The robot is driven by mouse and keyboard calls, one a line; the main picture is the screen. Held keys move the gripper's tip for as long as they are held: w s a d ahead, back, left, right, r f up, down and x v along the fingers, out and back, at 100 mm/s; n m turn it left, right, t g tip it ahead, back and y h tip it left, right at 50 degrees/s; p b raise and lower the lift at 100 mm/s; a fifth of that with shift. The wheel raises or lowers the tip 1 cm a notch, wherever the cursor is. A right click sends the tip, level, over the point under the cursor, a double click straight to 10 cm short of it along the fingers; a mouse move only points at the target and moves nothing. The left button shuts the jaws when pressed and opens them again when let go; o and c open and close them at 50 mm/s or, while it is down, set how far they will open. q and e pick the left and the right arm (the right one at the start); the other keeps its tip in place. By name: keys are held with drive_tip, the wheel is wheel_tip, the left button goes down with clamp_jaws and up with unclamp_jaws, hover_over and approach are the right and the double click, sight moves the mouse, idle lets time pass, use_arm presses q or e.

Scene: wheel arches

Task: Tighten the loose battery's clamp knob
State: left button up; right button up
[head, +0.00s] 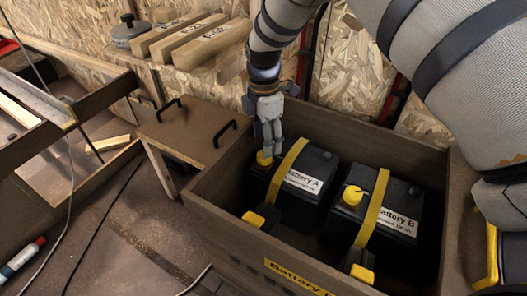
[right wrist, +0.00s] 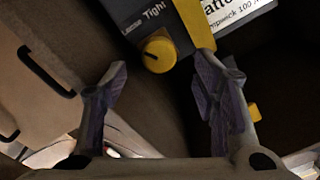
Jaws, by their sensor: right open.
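Battery A (head: 303,172) and battery B (head: 399,207) sit side by side in a brown box, each under a yellow strap. Battery A's yellow clamp knob (head: 264,159) is at its left top edge; battery B's knob (head: 352,195) is similar. My right gripper (head: 267,148) points down at battery A's knob. In the right wrist view this knob (right wrist: 158,54) shows a dark pointer mark beside "Loose" and "Tight" lettering. My open right gripper (right wrist: 162,72) has its fingers apart, the knob just beyond their tips and not clasped. My left gripper is not in view.
The box wall (head: 215,207) surrounds the batteries closely. Yellow blocks (head: 254,219) end the straps at the front. A brown lid or panel with black handles (head: 225,133) lies to the left. Labelled wooden blocks (head: 205,43) stand on a shelf behind.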

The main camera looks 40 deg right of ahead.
sight(260, 160)
wheel_tip(260, 160, down, 5)
drive_tip(key=shift+r+b, duration=0.1)
drive_tip(key=shift+b, duration=0.3)
drive_tip(key=c, duration=1.2)
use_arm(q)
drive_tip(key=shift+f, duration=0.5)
use_arm(e)
drive_tip(key=shift+o, duration=0.2)
